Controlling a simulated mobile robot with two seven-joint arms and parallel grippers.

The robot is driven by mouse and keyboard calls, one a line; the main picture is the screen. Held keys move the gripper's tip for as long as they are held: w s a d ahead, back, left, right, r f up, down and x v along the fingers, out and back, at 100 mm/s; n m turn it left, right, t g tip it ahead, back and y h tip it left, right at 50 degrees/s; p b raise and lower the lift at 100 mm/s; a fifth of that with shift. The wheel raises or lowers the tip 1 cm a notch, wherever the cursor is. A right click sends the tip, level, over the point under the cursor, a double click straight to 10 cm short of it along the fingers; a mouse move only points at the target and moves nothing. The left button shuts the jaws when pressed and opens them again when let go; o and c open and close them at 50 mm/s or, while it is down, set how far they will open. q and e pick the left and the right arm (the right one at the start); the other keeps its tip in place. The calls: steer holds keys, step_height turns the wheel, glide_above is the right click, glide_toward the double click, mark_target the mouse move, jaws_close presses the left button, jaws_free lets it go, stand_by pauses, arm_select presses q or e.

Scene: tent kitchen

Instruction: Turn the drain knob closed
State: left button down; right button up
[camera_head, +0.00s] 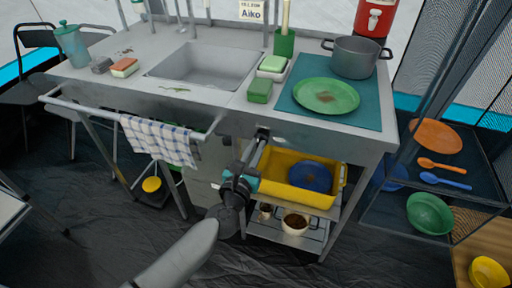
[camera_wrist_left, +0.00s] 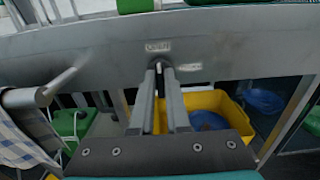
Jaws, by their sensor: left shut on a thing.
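The drain knob (camera_wrist_left: 159,63) is a small dark piece on the front panel of the metal sink unit, mostly hidden between my fingertips. In the head view the knob (camera_head: 263,131) is a dark spot below the counter edge, right of the basin. My left gripper (camera_head: 261,138) reaches up to the panel from below. In the left wrist view, the left gripper (camera_wrist_left: 161,70) has its fingers close together around the knob, shut on it. One small label sits above the knob and another to its right; their text is hard to read. My right gripper is not in view.
A towel rail (camera_head: 75,104) with a checked towel (camera_head: 160,140) projects left of my arm. A yellow tub (camera_head: 318,197) stands on the shelf below the panel, close to the right of my gripper. The sink basin (camera_head: 203,66) and a green plate (camera_head: 326,96) are above.

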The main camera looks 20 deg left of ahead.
arm_select(q)
steer(key=shift+m, duration=0.3)
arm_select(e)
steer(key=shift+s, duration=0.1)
arm_select(q)
steer(key=shift+m+p, duration=0.45)
steer(key=shift+m, duration=0.35)
steer(key=m+p, duration=0.1)
steer(key=m, duration=0.4)
steer(key=m+p, duration=0.2)
steer(key=m, duration=0.3)
steer(key=m+p, duration=0.1)
steer(key=m, duration=0.4)
steer(key=shift+d+f+m, duration=0.25)
steer(key=shift+m, duration=0.15)
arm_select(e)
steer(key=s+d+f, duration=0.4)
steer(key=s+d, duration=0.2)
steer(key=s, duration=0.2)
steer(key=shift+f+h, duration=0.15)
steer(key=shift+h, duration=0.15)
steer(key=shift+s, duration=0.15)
arm_select(q)
steer(key=c, duration=0.9)
jaws_free()
